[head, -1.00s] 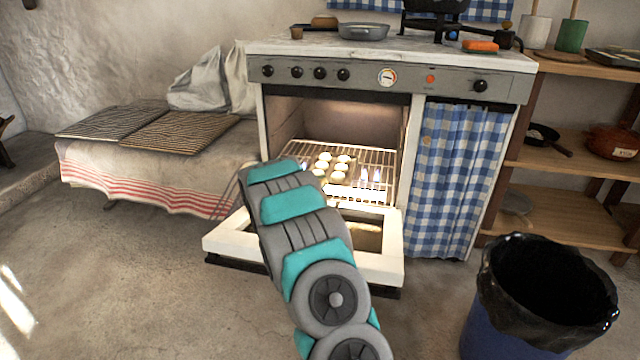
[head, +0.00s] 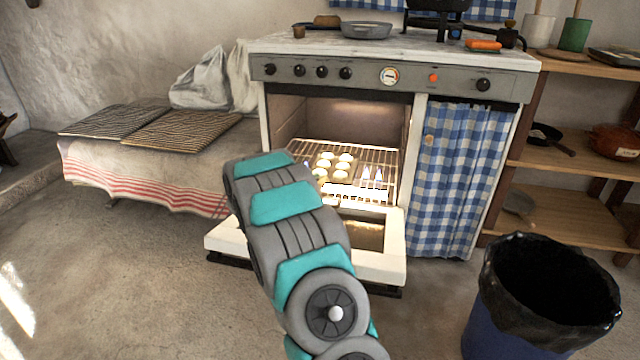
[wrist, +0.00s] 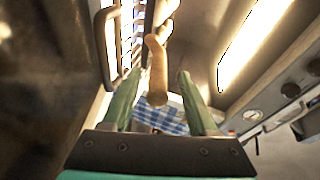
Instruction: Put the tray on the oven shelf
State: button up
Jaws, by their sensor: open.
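In the head view the tray (head: 333,168) with several pale buns is inside the open, lit oven, at the wire shelf (head: 384,158). Whether it rests fully on the wires is hard to tell. My arm covers the front left of the oven and hides my gripper there. In the wrist view my gripper (wrist: 159,78) is open, its two green fingers apart. A tan rod-like piece (wrist: 157,72), possibly the tray's handle, lies between the fingers, with a gap visible on the right side. Bright shelf wires show at the upper left of that view.
The lowered oven door (head: 392,262) juts out below. A blue checked curtain (head: 460,180) hangs right of the oven. A lined bin (head: 545,290) stands at the front right. A covered bench (head: 85,165) with dark racks is at left. Floor at the left is clear.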

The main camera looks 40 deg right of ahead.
jog(key=w+a+r+n+t+y, duration=0.1)
jog(key=a+r+n+t+y, duration=0.2)
jog(key=a, duration=0.7)
jog(key=w+a+r+n+t+y, duration=0.1)
jog(key=a+r+n+y, duration=0.3)
jog(key=a, duration=0.6)
jog(key=s+a+r+n+g+y, duration=0.1)
jog(key=s+a+n+y, duration=0.8)
jog(key=a, duration=0.7)
jog(key=s+a+n+g, duration=0.2)
jog(key=s+a+n, duration=0.15)
jog(key=s, duration=0.55)
jog(key=s+a+n+g, duration=0.2)
jog(key=s+n+g, duration=0.15)
jog(key=s, duration=0.45)
jog(key=s+d+f+n+g+h, duration=0.1)
jog(key=s+d+n+g, duration=0.1)
jog(key=s, duration=1.1)
jog(key=s+d+n+g+h, duration=0.1)
jog(key=s+d+n+g, duration=0.2)
jog(key=s, duration=1)
jog(key=shift+s+f+n+g, duration=0.15)
jog(key=shift+f+n+g, duration=0.2)
jog(key=shift+n, duration=0.15)
